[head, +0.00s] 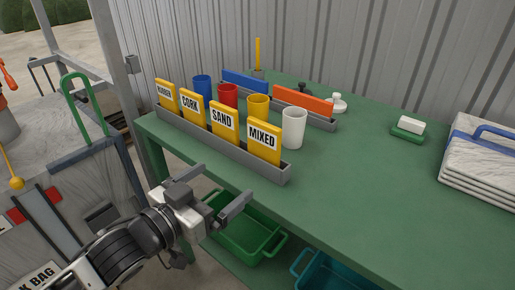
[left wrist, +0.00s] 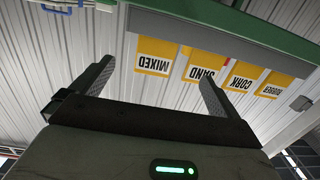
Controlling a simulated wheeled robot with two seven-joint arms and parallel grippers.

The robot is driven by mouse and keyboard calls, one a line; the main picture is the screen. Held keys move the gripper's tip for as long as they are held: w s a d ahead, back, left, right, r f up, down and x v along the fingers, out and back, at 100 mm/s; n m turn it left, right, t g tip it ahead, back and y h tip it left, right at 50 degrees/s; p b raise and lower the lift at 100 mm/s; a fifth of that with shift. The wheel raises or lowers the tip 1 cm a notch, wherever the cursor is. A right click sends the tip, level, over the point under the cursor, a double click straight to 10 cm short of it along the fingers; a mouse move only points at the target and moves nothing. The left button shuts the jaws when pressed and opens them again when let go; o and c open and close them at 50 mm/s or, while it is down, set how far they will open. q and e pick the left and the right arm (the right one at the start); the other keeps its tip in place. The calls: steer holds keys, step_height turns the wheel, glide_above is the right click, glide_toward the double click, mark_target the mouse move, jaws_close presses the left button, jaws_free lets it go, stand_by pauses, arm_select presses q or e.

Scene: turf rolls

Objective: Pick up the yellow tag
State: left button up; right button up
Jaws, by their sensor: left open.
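Yellow tags with white labels stand upright in a row in a grey trough (head: 235,150) at the near edge of the green table. They are the RUBBER tag (head: 166,94), the CORK tag (head: 191,105), the SAND tag (head: 224,122) and the MIXED tag (head: 263,141). The left wrist view shows them upside down, with the MIXED tag (left wrist: 154,56) nearest the middle. My left gripper (head: 231,183) is open and empty, in front of and below the MIXED end of the trough, apart from the tags. My right gripper is not in view.
Blue (head: 202,87), red (head: 228,96), yellow (head: 257,106) and white (head: 294,128) cups stand behind the tags. A second trough holds blue and orange blocks (head: 302,100). The table's middle is clear.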

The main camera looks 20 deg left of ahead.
mark_target(262, 135)
arm_select(q)
steer(key=shift+m+t+h, duration=0.3)
steer(key=shift+h, duration=0.1)
steer(key=w+d+r, duration=0.1)
steer(key=w, duration=0.2)
steer(key=w+d+r, duration=0.1)
steer(key=w, duration=0.2)
steer(key=w+d+r+p, duration=0.1)
steer(key=w, duration=0.3)
steer(key=shift+d+r, duration=0.2)
steer(key=shift+r, duration=0.1)
steer(key=shift+p+x, duration=0.3)
steer(key=shift+x, duration=2.6)
steer(key=shift+r, duration=0.15)
steer(key=c, duration=1)
